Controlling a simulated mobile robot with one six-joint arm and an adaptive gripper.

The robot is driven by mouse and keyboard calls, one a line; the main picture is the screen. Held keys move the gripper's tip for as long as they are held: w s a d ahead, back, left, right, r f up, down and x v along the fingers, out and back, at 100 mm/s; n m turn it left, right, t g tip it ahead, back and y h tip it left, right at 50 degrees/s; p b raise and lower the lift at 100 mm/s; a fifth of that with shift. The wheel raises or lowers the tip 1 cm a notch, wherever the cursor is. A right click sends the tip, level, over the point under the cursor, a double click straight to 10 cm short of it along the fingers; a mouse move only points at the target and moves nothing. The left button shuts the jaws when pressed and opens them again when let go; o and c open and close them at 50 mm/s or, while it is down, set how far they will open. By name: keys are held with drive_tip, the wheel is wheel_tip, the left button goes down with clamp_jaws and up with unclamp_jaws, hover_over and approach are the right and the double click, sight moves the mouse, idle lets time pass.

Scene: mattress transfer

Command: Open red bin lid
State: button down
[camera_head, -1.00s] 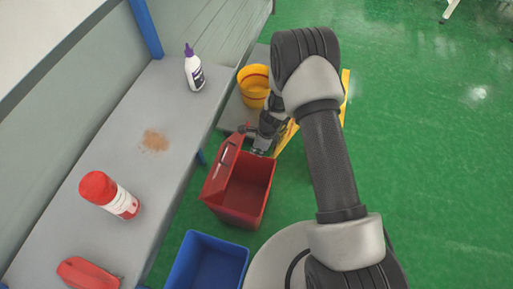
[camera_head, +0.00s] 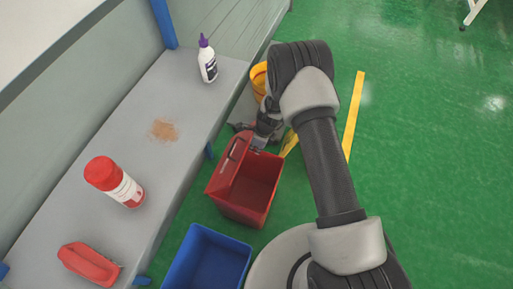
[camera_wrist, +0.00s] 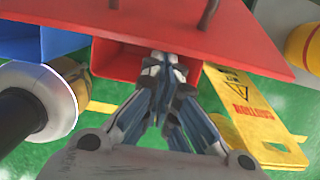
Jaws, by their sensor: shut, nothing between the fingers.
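The red bin (camera_head: 247,203) stands on the floor beside the grey bench, and its inside shows from above. Its red lid (camera_head: 230,166) is raised and tilted up along the bin's left side, with a dark handle on its outer face. My gripper (camera_head: 259,141) is shut and empty at the far end of the bin, close to the lid. In the wrist view, my closed fingers (camera_wrist: 165,65) overlap the edge of the red lid (camera_wrist: 200,30). I cannot tell whether they touch it.
A blue bin (camera_head: 208,262) stands nearer. A yellow bucket (camera_head: 258,82) is partly behind my arm. The bench holds a white bottle (camera_head: 208,66), a red-capped container (camera_head: 113,182), a red brush-like object (camera_head: 88,263) and a brown spill (camera_head: 163,130).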

sight(243, 147)
drive_tip(key=a+r+p, duration=0.1)
drive_tip(key=w+a+r+p, duration=0.1)
drive_tip(key=a, duration=0.1)
drive_tip(key=a+r+p, duration=0.1)
drive_tip(key=p, duration=0.1)
drive_tip(key=shift+w+a+r, duration=0.1)
drive_tip(key=shift+w+a, duration=0.35)
drive_tip(key=shift+a, duration=0.15)
drive_tip(key=shift+d, duration=0.1)
